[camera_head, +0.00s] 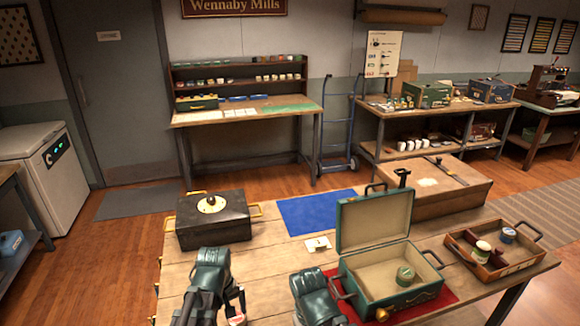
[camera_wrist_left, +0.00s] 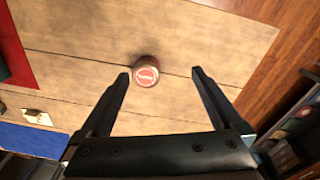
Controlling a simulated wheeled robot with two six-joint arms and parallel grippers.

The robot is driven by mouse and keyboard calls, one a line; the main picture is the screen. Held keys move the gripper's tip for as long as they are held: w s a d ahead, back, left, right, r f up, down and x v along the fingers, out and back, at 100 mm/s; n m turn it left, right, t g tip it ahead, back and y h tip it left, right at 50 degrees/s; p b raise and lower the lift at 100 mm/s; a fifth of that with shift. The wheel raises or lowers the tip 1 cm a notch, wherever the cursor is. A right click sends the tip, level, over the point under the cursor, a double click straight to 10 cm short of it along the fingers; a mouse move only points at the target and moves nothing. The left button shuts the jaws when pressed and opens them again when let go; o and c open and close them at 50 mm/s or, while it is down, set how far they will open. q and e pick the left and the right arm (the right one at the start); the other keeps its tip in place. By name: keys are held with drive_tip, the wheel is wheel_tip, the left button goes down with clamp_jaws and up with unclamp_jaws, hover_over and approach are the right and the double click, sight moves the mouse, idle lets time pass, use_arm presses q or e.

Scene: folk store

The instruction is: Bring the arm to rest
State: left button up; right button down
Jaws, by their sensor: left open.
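My left gripper (camera_head: 236,300) is low in the head view, over the near left part of the wooden table (camera_head: 265,265). In the left wrist view the left gripper (camera_wrist_left: 160,76) has its fingers spread wide. A small round jar with a red and white label (camera_wrist_left: 146,71) shows between the fingertips, apart from them, standing on the table. The jar also shows in the head view (camera_head: 237,320), partly cut off by the lower edge. My right arm (camera_head: 316,297) shows at the bottom middle; its fingers are not visible.
A black box (camera_head: 213,225) and a blue mat (camera_head: 315,212) lie farther back. A wooden tray (camera_head: 490,270) with tins and a brown case (camera_head: 450,195) are right.

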use_arm(q)
drive_tip(key=s+d+m+y, duration=0.1)
drive_tip(key=s+d+m, duration=0.7)
drive_tip(key=d+m, duration=0.2)
drive_tip(key=shift+d+g, duration=0.4)
drive_tip(key=shift+d, duration=0.05)
idle(0.6)
